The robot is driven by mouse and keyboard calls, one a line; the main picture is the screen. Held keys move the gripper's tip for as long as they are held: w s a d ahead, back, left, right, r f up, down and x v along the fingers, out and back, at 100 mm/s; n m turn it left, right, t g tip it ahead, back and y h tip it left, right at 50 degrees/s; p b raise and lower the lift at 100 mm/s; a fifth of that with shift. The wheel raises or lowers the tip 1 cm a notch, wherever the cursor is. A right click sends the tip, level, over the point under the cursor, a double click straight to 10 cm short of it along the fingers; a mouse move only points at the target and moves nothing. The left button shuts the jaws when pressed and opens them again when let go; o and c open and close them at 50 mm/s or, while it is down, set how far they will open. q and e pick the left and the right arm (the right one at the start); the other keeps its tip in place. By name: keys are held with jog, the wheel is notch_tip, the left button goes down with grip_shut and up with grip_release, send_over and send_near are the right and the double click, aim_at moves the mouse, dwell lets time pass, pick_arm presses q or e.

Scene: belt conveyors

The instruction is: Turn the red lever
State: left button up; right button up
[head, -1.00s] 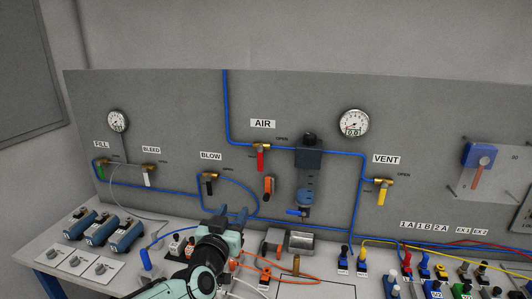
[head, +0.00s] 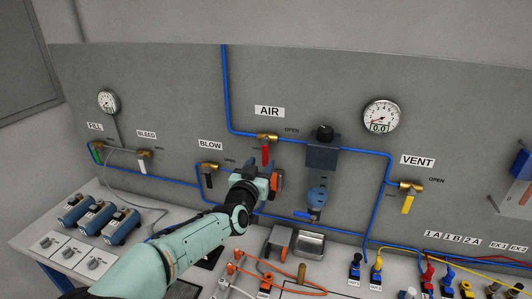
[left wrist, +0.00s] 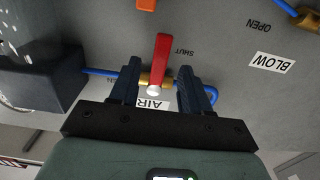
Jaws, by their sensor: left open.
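The red lever (head: 265,154) hangs down from the brass AIR valve (head: 267,137) on the grey panel, in line with the word SHUT in the left wrist view. My left gripper (head: 262,168) is open, just in front of and below the valve, and hides the lever's lower end in the head view. In the left wrist view the red lever (left wrist: 161,60) shows between the two dark fingers of my gripper (left wrist: 158,76), with a gap on either side. I cannot tell whether the fingers touch it. My right gripper is not in view.
A dark regulator unit (head: 322,155) stands close right of the valve. The BLOW valve (head: 209,168) is to the left, and the VENT valve with a yellow lever (head: 408,203) to the right. A blue pipe (head: 227,90) runs along the panel. The bench below is crowded.

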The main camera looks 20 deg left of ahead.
aim_at(265, 158)
pick_arm(q)
jog(key=w, duration=0.2)
jog(key=w+p, duration=0.1)
jog(key=w, duration=0.1)
jog(key=shift+w+r, duration=0.2)
jog(key=shift+w, duration=0.15)
jog(key=shift+w+f+p, duration=0.2)
jog(key=shift+w+p, duration=0.2)
jog(key=shift+w, duration=0.15)
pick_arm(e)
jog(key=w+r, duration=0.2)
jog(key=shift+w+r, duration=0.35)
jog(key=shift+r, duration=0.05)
pick_arm(q)
jog(key=shift+s, duration=0.1)
grip_shut()
